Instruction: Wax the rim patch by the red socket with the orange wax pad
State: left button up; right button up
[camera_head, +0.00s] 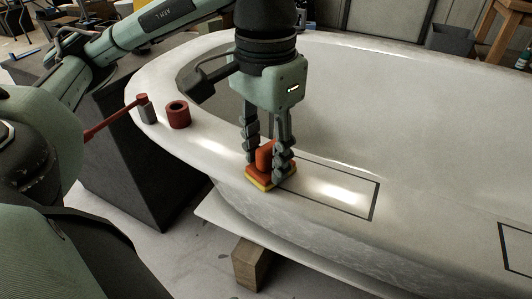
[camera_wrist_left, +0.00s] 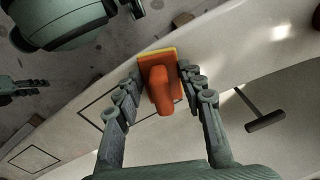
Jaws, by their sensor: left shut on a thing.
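My left gripper (camera_head: 266,168) is shut on the orange wax pad (camera_head: 264,156), fingers on both sides of its upright grip. The pad has a yellow underside and is at the pale rim, over the left end of a dark-outlined rim patch (camera_head: 340,192); whether it touches is hard to tell. In the left wrist view the pad (camera_wrist_left: 160,82) sits between the fingers, and the outline (camera_wrist_left: 98,108) shows beside it. The red socket (camera_head: 178,114) stands on the rim to the left. What seems to be my right gripper (camera_wrist_left: 22,88) shows small at the left wrist view's edge.
A tool with a grey head (camera_head: 147,112) and red handle lies on the rim left of the socket. A second outlined patch (camera_head: 517,255) is at the far right. The hull mould (camera_head: 420,110) is hollow behind the rim. A wooden block (camera_head: 251,265) is below.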

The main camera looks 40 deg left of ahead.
pick_arm(q)
jog(key=shift+f, duration=0.1)
dwell(0.3)
